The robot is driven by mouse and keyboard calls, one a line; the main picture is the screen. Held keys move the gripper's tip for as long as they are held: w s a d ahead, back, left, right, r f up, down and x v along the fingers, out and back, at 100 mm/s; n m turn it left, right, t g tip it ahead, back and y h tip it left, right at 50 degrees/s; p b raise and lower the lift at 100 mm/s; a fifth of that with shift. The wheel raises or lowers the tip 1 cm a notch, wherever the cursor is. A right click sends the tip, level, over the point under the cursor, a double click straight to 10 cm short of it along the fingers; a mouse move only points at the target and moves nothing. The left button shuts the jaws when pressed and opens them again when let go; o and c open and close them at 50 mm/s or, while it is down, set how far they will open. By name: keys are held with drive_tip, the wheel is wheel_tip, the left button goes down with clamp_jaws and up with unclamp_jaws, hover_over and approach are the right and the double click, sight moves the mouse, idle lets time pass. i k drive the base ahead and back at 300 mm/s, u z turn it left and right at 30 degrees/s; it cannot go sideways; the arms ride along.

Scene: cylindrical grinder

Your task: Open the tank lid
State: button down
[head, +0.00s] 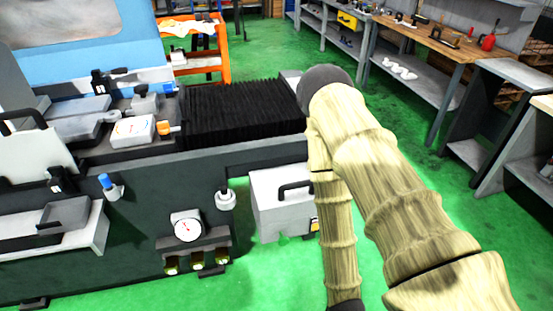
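The tank (277,222) is a white-grey box on the green floor, against the right end of the dark machine. Its lid (270,186) lies flat on top and looks closed. A black handle (294,187) stands on the lid. My forearm hangs down just right of the tank, in front of its right side, and hides part of it. The arm runs out of the bottom edge of the picture, so my gripper's fingers are not in view.
The grinder (120,255) fills the left side, with a pressure gauge (187,228) and knobs on its front and a black bellows (235,112) on top. A wooden workbench (440,48) stands at the back right. Green floor is open behind my arm.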

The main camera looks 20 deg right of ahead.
sight(274, 188)
drive_tip(key=z, duration=1.9)
drive_tip(key=k, duration=1.3)
drive_tip(key=u, duration=1.7)
drive_tip(key=i, duration=0.5)
drive_tip(key=u, duration=0.05)
